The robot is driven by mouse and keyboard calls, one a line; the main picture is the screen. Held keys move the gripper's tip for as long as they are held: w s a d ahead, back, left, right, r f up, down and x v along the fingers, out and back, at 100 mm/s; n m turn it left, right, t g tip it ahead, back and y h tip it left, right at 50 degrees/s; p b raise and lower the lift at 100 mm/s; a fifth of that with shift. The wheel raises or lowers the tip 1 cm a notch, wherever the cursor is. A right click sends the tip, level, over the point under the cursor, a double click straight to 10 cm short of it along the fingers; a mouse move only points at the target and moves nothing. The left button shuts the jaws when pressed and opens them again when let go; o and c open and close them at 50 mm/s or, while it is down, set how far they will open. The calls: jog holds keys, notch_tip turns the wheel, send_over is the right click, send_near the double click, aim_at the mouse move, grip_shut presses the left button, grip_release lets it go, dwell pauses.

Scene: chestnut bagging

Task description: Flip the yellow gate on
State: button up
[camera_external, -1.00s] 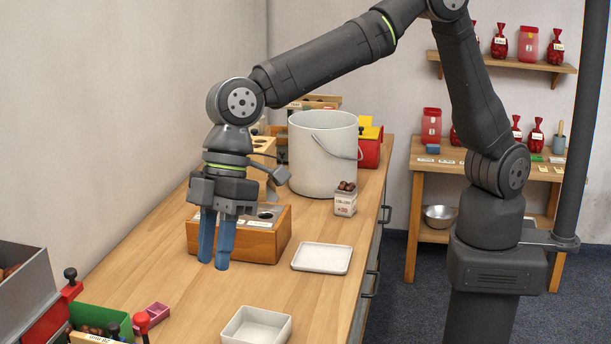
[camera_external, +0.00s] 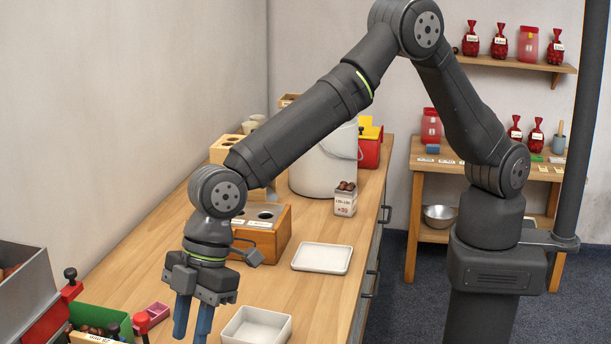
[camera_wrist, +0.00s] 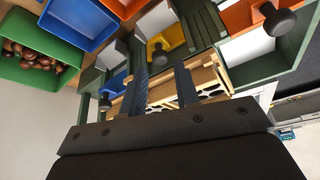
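In the wrist view a yellow panel (camera_wrist: 168,36), which looks like the yellow gate, sits in a dark green frame beyond my fingertips, with a black knob (camera_wrist: 158,56) in front of it. Whether it is on or off I cannot tell. I cannot make this gate out in the external view. My gripper (camera_external: 192,334) points down over the near left of the bench. Its two blue fingers are apart with nothing between them. In the wrist view my gripper (camera_wrist: 161,78) is below the yellow panel, apparently not touching it.
A blue panel (camera_wrist: 116,80) and an orange panel (camera_wrist: 246,17) flank the yellow one, each near a black knob. A green bin of chestnuts (camera_wrist: 65,77) is at upper left. A white tray (camera_external: 257,325) stands right of my gripper. A wooden block (camera_external: 271,236) stands behind.

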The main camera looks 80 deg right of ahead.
jog(key=shift+x, duration=1.45)
grip_shut()
jog(key=shift+a+r, duration=0.1)
jog(key=shift+r, duration=1.75)
grip_release()
jog(key=v, duration=1.7)
jog(key=shift+r, duration=0.2)
jog(key=shift+f, duration=0.1)
jog(key=x, duration=1.7)
jog(key=shift+f, duration=0.4)
